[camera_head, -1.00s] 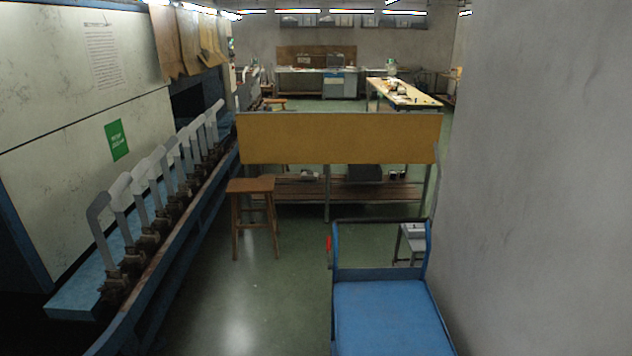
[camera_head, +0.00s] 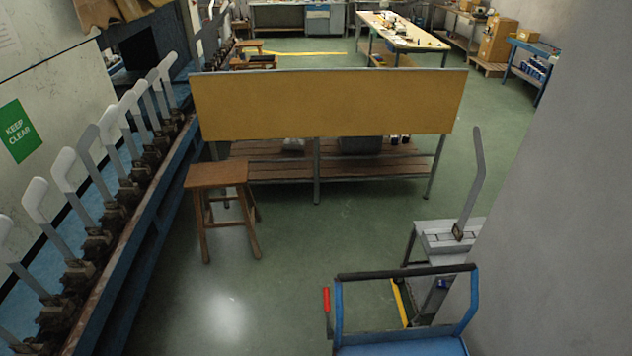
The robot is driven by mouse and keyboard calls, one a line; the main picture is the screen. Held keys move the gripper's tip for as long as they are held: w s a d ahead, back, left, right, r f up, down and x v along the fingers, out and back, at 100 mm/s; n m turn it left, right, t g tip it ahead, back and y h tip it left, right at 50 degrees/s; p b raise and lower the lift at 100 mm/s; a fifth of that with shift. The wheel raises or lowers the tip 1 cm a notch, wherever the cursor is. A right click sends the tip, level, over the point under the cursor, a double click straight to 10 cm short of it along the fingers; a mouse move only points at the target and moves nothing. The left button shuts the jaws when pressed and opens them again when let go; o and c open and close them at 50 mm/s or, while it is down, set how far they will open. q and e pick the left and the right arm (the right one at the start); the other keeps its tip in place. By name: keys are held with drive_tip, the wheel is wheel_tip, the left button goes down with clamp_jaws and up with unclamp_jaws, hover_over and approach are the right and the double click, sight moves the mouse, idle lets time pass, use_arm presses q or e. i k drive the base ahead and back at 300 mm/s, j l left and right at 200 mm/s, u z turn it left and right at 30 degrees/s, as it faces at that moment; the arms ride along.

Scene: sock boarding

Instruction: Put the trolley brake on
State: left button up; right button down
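The blue trolley (camera_head: 400,347) stands at the bottom right, with its deck mostly cut off by the lower edge. Its push handle (camera_head: 405,271) has a dark grip bar across the top. A lever with a red grip (camera_head: 326,300) stands upright at the left side of the handle frame; it looks like the brake lever. The trolley's wheels are out of view. Neither of my grippers is in view.
A wooden stool (camera_head: 217,190) stands ahead, before a bench with a yellow-brown panel (camera_head: 325,104). A line of grey sock forms (camera_head: 65,170) runs along the left. A grey wall (camera_head: 575,220) closes the right. Green floor (camera_head: 270,300) is clear left of the trolley.

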sight(326, 291)
drive_tip(key=i+j+z, duration=0.1)
drive_tip(key=i, duration=1.35)
